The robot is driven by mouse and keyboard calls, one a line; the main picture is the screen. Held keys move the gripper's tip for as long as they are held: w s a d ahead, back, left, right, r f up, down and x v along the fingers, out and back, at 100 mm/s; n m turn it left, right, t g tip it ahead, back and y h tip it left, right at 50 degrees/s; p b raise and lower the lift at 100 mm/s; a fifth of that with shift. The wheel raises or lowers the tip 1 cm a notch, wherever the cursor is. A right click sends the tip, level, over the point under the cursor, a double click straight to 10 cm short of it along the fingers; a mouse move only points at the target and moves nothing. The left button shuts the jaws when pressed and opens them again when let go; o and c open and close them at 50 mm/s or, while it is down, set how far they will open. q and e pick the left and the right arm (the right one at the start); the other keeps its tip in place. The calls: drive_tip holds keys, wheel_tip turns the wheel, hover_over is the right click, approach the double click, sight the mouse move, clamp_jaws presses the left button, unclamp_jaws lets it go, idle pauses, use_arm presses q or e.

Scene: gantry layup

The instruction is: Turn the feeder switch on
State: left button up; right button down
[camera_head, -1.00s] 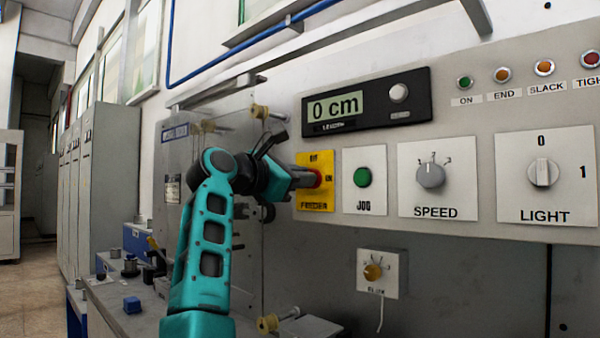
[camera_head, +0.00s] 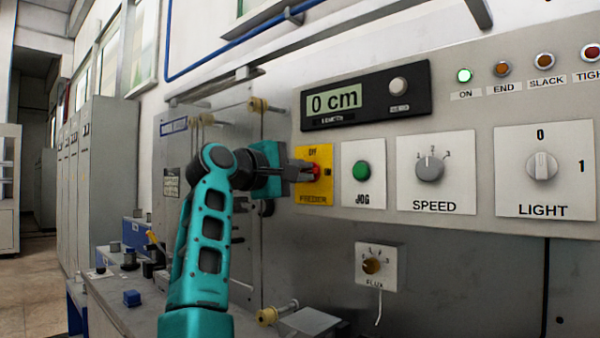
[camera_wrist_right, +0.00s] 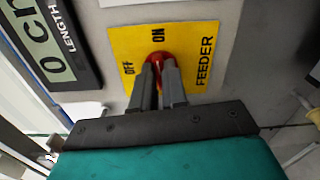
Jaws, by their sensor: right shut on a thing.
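The feeder switch is a red knob (camera_head: 315,169) on a yellow plate (camera_head: 314,198) marked OFF, ON and FEEDER. My right gripper (camera_head: 306,172) is shut on this knob. In the right wrist view the two grey fingers (camera_wrist_right: 158,84) close around the red knob (camera_wrist_right: 158,59), with ON above it and OFF to its left on the yellow plate (camera_wrist_right: 200,38). The fingers hide part of the knob, so its pointer is hard to read. My left gripper is not in view.
The green JOG button (camera_head: 362,171) sits just right of the feeder plate, then the SPEED knob (camera_head: 430,168) and LIGHT switch (camera_head: 542,166). The display (camera_head: 365,98) above reads 0 cm. A transparent panel with spools (camera_head: 264,105) stands on the left.

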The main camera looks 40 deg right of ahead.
drive_tip(key=shift+m, duration=0.6)
drive_tip(key=c, duration=1.2)
unclamp_jaws()
drive_tip(key=shift+o, duration=0.2)
drive_tip(key=s+a, duration=0.1)
drive_tip(key=a, duration=1.2)
